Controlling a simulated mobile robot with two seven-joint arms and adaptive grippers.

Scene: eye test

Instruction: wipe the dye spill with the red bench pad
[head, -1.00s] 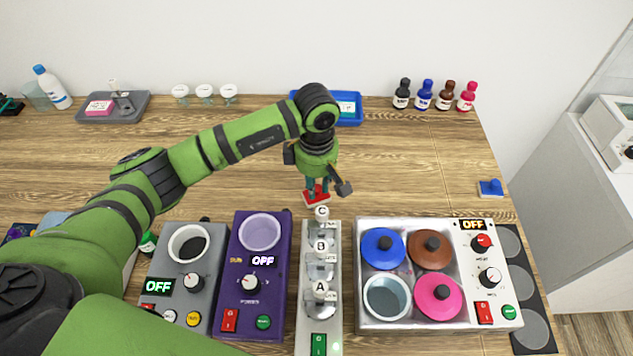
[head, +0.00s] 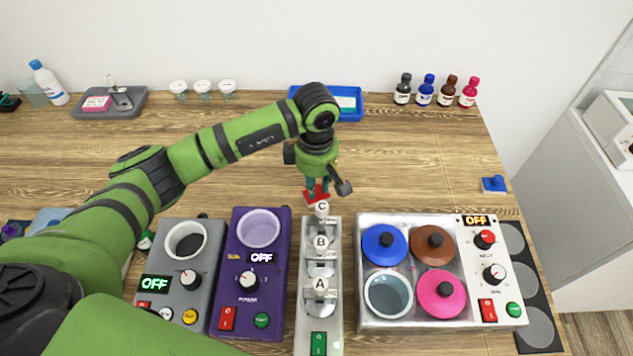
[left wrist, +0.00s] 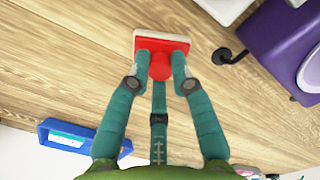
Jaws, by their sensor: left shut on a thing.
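The red bench pad (head: 311,197) is a small red block with a knob on a pale-edged base, on the wooden bench behind the stirrer row in the head view. My left gripper (head: 318,186) points down and is shut on its knob. In the left wrist view the teal fingers (left wrist: 160,68) close on both sides of the knob of the red pad (left wrist: 160,41). The pad looks to be on or just above the wood; I cannot tell which. I see no dye spill in either view; the arm and devices hide part of the bench. My right gripper is not in view.
Grey (head: 172,280) and purple (head: 236,308) devices, a row marked A, B, C (head: 308,306), and a white bath (head: 462,262) with lids fill the front. A blue tray (head: 353,114) and dye bottles (head: 446,95) stand behind. A blue pad (head: 494,184) lies right. Bench between is clear.

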